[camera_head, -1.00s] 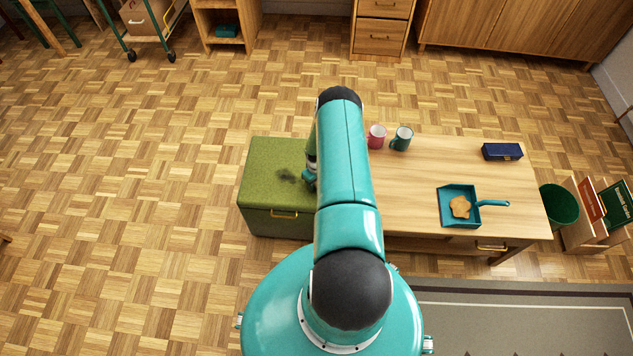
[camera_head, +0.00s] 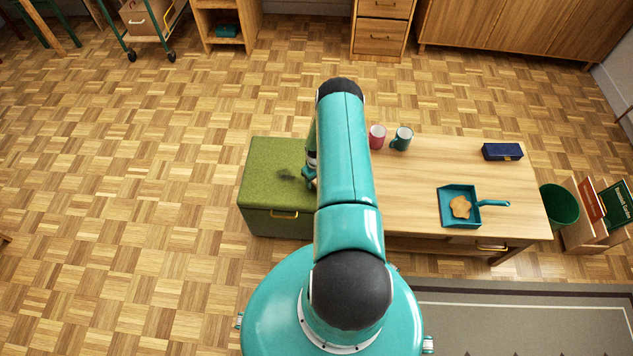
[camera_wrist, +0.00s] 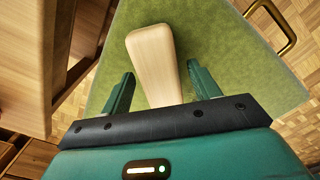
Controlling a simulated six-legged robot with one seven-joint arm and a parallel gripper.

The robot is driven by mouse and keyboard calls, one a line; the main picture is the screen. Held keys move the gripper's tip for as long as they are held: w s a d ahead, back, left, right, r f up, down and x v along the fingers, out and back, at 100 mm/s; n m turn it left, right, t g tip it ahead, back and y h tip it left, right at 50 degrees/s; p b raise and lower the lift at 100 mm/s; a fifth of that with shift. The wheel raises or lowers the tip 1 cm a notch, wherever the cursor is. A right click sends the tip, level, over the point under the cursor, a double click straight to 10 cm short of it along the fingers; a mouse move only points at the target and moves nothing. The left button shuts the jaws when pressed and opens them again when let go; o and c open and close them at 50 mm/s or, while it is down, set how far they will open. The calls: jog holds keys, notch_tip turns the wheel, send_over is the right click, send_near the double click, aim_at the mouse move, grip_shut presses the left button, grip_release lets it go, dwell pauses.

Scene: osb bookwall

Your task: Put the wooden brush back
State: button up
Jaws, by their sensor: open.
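The pale wooden brush (camera_wrist: 151,50) shows in the wrist view as a smooth, tapered wooden piece over the green top of the chest (camera_wrist: 222,30). Its near part lies between the two fingers of my gripper (camera_wrist: 160,78), which is open with a gap on each side. Any bristles are hidden. In the head view my gripper (camera_head: 311,178) is partly behind my arm, above the right part of the green chest (camera_head: 262,160). The brush cannot be made out there. A dark patch (camera_head: 286,175) marks the green top.
A wooden table (camera_head: 425,180) adjoins the chest. On it are a pink mug (camera_head: 377,137), a teal mug (camera_head: 403,138), a dark blue case (camera_head: 502,152) and a teal dustpan (camera_head: 448,210) holding a tan piece. The floor left of the chest is clear.

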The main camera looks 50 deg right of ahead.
notch_tip(320, 180, up, 10)
jog(key=shift+f, duration=0.1)
jog(key=w+a+r+h, duration=0.1)
jog(key=w+a+r, duration=0.2)
jog(key=r, duration=0.7)
jog(key=w+a+r+t, duration=0.1)
jog(key=w+a+r, duration=0.15)
jog(key=r, duration=0.65)
jog(key=w+a+r+h, duration=0.1)
jog(key=w+a+r, duration=0.2)
jog(key=r, duration=0.7)
jog(key=s+a+r+t, duration=0.1)
jog(key=s+a+r, duration=0.1)
jog(key=a+r, duration=0.5)
jog(key=s+a+r+t, duration=0.15)
jog(key=a+r, duration=0.35)
jog(key=r, duration=0.5)
jog(key=s+a+r+t+y, duration=0.1)
jog(key=s+a+r, duration=0.4)
jog(key=s+a, duration=0.2)
jog(key=s+a+r+n+t+y, duration=0.1)
jog(key=s+a+r, duration=0.5)
jog(key=s, duration=0.6)
jog(key=a, duration=0.2)
jog(key=shift+a, duration=0.3)
jog(key=shift+c, duration=0.4)
